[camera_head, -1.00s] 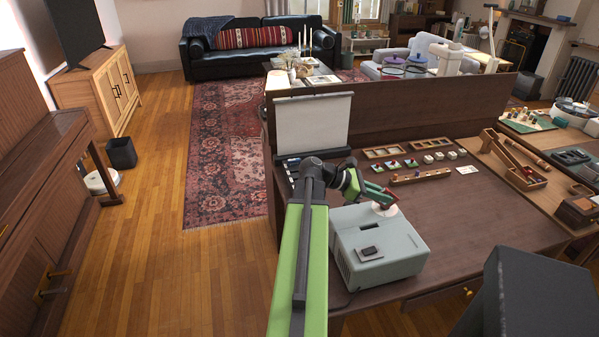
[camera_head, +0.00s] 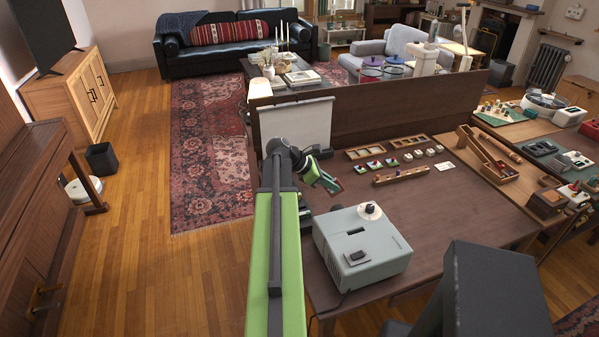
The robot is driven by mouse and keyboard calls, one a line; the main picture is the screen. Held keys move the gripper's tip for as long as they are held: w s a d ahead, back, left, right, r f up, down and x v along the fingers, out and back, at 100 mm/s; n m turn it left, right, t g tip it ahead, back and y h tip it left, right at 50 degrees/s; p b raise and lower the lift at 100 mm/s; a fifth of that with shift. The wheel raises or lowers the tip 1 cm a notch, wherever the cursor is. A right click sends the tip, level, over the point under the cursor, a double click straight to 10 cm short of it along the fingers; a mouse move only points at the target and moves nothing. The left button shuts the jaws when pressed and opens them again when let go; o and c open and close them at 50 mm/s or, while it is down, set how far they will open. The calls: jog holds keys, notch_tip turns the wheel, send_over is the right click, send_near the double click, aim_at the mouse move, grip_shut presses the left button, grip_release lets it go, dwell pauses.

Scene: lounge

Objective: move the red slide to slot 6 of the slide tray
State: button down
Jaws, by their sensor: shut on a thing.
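My gripper (camera_head: 332,184) is at the left part of the desk, in front of the white sheet. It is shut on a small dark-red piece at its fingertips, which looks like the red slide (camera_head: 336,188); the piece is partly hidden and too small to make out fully. A long narrow wooden rack (camera_head: 412,174), which looks like the slide tray, lies on the desk to the right of my gripper, apart from it. A few small coloured pieces show in the rack. Its slot numbers are too small to read.
Two divided wooden trays (camera_head: 371,153) and several small blocks lie behind the rack. The desk (camera_head: 455,215) is bare to the right.

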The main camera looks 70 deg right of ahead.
jog(key=w+d+r+n+t+y+p, duration=0.1)
jog(key=w+d+r+t+p, duration=0.15)
jog(key=w+p, duration=0.45)
jog(key=w+f+t+y+b, duration=0.1)
jog(key=w+f+t+b, duration=0.2)
jog(key=w+f+b, duration=0.2)
notch_tip(320, 180, down, 2)
jog(key=shift+a+f+n+y+b, duration=0.25)
jog(key=shift+a+n+b, duration=0.2)
jog(key=shift+b, duration=0.65)
jog(key=shift+r, duration=0.1)
jog(key=shift+f+b, duration=2.9)
jog(key=shift+f, duration=0.05)
jog(key=shift+f, duration=0.1)
jog(key=shift+f, duration=0.1)
jog(key=shift+f+b, duration=1.7)
jog(key=shift+b, duration=0.2)
